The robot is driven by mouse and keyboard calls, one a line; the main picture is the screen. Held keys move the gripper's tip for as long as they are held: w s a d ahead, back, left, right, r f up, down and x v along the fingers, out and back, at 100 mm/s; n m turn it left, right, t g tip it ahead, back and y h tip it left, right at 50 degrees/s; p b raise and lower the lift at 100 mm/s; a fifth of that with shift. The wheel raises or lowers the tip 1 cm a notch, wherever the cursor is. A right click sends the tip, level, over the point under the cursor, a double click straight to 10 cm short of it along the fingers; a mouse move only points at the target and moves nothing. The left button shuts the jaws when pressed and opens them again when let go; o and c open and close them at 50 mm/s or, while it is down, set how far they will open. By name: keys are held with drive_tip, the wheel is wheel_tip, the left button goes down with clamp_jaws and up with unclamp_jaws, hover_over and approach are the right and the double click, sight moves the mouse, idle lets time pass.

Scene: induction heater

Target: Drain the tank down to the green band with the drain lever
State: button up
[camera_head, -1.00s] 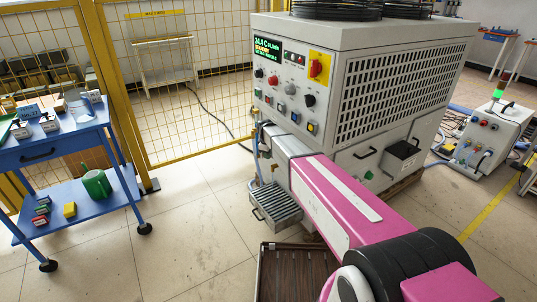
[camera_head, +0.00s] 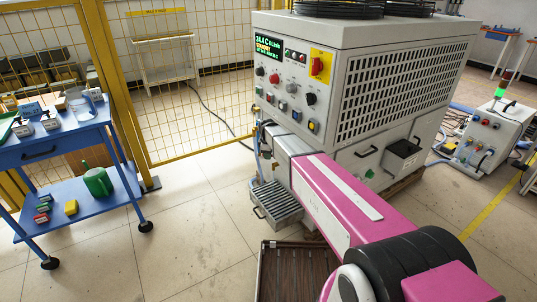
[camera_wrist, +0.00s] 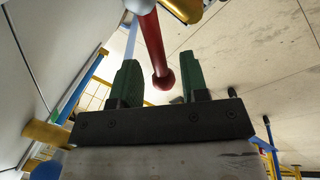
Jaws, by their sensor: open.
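In the head view the grey machine (camera_head: 390,92) stands centre right, and my pink arm hides my gripper and the lever. A thin blue tube (camera_head: 257,140) runs down the machine's left front edge. The green band cannot be made out.
A slatted grey drain box (camera_head: 275,203) sits on the floor below the machine's front. A dark slatted tray (camera_head: 297,272) lies nearer. A blue cart (camera_head: 85,198) stands left, by a yellow mesh fence (camera_head: 190,75). The floor between cart and drain box is clear.

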wheel_tip(320, 180, up, 10)
drive_tip(key=s, duration=0.2)
drive_tip(key=shift+a+r, duration=0.2)
drive_tip(key=shift+r, duration=0.05)
idle(7.1)
